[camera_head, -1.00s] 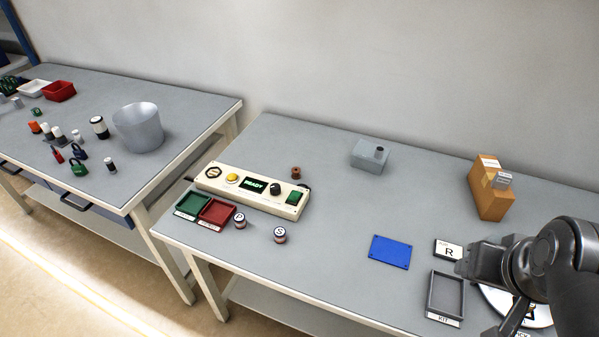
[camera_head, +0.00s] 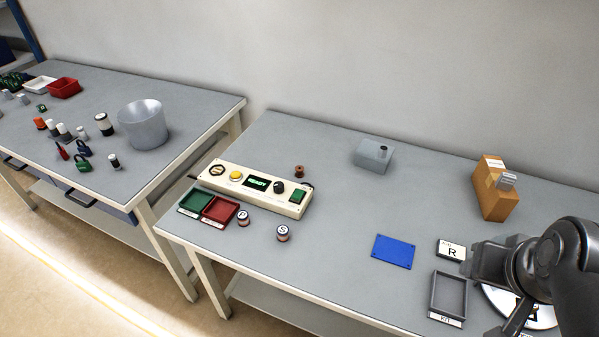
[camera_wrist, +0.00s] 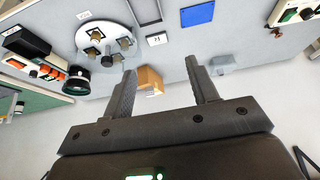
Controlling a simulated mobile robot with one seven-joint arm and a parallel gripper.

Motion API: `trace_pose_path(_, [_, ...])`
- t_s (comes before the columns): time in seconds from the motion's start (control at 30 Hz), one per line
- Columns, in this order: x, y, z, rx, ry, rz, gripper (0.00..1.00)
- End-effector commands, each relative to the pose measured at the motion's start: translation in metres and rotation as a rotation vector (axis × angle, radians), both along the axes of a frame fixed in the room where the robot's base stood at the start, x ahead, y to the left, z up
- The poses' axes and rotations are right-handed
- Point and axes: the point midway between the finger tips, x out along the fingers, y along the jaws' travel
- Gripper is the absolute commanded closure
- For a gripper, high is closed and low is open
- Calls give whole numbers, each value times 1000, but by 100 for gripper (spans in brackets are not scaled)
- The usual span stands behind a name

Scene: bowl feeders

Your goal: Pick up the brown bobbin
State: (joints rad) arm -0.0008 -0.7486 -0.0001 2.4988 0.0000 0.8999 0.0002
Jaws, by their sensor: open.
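The brown bobbin (camera_head: 299,171) is a small spool standing upright on the grey table, just behind the right end of the cream control panel. In the wrist view a small dark reddish shape at the top right corner, beside the panel, may be the same bobbin. My gripper (camera_wrist: 160,68) is open and empty in the wrist view, its two fingers wide apart. In the head view my arm is at the lower right, far from the bobbin, with the fingers partly hidden.
The control panel (camera_head: 255,187) is close in front of the bobbin. A grey box (camera_head: 372,155) stands to its right, with clear table between. A blue plate (camera_head: 394,251), a cardboard box (camera_head: 492,194) and a kit tray (camera_head: 434,299) are nearer my arm.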

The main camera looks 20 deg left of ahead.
Motion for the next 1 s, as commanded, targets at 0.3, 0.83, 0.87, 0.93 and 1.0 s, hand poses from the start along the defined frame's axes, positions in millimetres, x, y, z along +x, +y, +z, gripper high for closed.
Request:
trace_pose_path(0.3, [60, 24, 22, 19, 19, 60, 46])
trace_pose_path(0.83, [221, 136, 22, 39, 61, 200, 46])
trace_pose_path(0.87, [230, 144, 19, 40, 63, 207, 46])
trace_pose_path(0.93, [248, 165, 11, 37, 69, 227, 46])
trace_pose_path(1.0, [266, 188, 2, 36, 72, 246, 46])
